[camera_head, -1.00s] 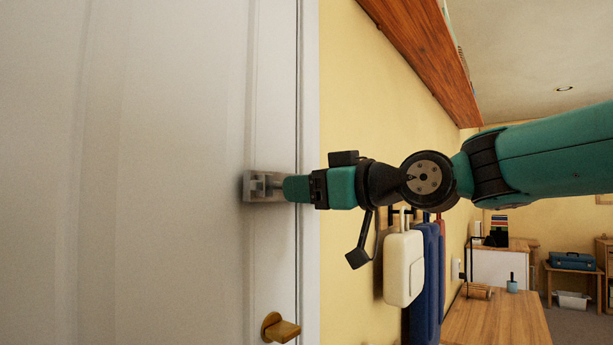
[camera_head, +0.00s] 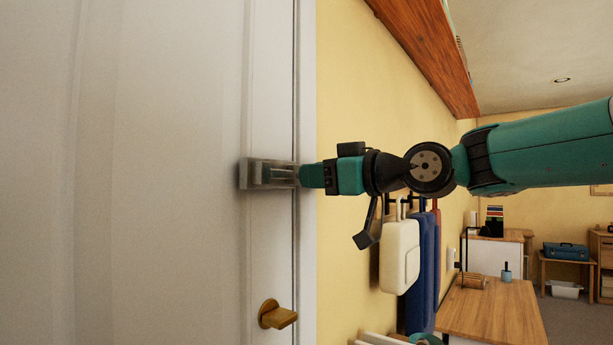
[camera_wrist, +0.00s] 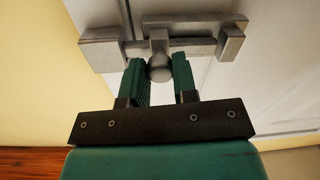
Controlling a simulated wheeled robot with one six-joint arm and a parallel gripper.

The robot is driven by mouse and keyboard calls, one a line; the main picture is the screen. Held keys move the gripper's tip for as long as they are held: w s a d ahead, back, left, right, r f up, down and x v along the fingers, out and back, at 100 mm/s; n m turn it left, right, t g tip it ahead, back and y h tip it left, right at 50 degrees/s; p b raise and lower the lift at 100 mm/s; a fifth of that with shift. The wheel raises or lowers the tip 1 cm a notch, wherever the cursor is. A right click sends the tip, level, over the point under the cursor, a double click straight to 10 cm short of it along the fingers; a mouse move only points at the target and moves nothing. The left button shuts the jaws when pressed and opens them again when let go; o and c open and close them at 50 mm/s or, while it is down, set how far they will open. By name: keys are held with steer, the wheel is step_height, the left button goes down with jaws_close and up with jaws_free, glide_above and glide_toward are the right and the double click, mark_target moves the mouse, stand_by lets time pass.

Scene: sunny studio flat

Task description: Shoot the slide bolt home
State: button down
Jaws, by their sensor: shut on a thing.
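The slide bolt (camera_head: 257,174) is a grey metal fitting on the white door near its right edge in the head view. In the wrist view the bolt (camera_wrist: 190,47) lies across the top, with a square block at each end. Its round knob (camera_wrist: 159,69) stands between the two green fingers. My gripper (camera_head: 303,176) reaches in from the right, and in the wrist view my gripper (camera_wrist: 160,82) is shut on the knob. In the wrist view the bar runs close to the left block (camera_wrist: 98,50); how far it enters is unclear. The fingers partly hide the fitting in the head view.
A brass thumb-turn (camera_head: 277,314) sticks out of the door below the bolt. White and blue cases (camera_head: 399,256) hang on the yellow wall under my arm. A wooden shelf (camera_head: 425,50) runs above. A wooden table (camera_head: 492,310) stands lower right.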

steer(key=shift+w+d+r, duration=0.1)
steer(key=shift+w, duration=0.05)
steer(key=c, duration=0.9)
jaws_free()
steer(key=shift+d, duration=0.1)
steer(key=shift+b+v, duration=3.05)
steer(key=shift+v, duration=5.6)
